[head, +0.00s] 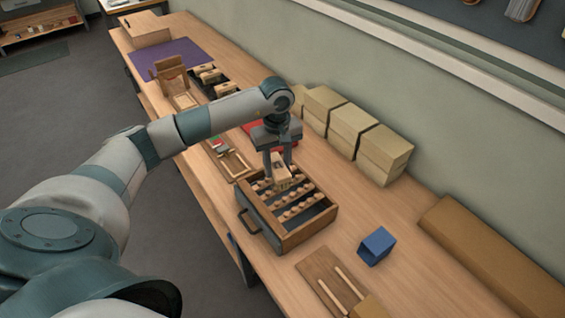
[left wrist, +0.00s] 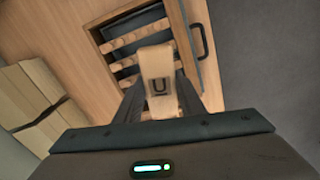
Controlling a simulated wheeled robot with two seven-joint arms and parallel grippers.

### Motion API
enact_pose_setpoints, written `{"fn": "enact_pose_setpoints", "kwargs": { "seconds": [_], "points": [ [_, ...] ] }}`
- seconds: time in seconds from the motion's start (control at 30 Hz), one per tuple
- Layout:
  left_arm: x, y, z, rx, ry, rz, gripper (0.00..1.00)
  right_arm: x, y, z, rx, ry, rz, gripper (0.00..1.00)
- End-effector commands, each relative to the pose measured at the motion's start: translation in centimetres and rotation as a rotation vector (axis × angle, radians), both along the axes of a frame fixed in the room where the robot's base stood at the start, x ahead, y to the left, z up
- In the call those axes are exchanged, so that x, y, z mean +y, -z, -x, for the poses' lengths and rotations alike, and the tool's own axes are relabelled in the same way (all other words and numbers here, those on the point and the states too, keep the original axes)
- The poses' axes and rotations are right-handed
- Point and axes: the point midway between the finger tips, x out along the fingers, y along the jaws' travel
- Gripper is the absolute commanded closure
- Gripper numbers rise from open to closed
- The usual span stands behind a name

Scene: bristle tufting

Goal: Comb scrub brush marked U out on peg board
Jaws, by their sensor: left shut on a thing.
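My left gripper (head: 277,160) is shut on the scrub brush marked U (head: 281,174), a pale wooden block. The left wrist view shows the brush (left wrist: 158,76) between the fingers, its dark U facing the camera. The peg board (head: 303,212) is a wooden frame with rows of pegs over a dark inside and a handle at its front. The brush is over the far left part of the peg board, among or just above the pegs; I cannot tell whether it touches them. My right gripper is in neither view.
A blue box (head: 376,246) stands right of the peg board. A board with two pale sticks (head: 331,287) lies near the front. Stacked tan boxes (head: 356,139) line the wall. A small tray (head: 230,160) and a slotted rack with more brushes (head: 212,78) are farther left.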

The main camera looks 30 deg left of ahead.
Motion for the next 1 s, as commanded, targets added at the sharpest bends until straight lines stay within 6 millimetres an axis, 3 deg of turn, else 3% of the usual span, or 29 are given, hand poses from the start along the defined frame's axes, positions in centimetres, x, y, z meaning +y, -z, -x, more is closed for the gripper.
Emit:
{"fn": "enact_pose_setpoints", "kwargs": {
  "seconds": [0.47,1.0],
  "points": [
    [0.0,0.8,0.0,0.000,0.000,0.000,0.82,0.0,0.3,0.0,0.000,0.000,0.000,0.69],
    [0.0,5.8,0.0,0.000,0.001,0.000,0.82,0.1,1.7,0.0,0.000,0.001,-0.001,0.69]
  ]
}}
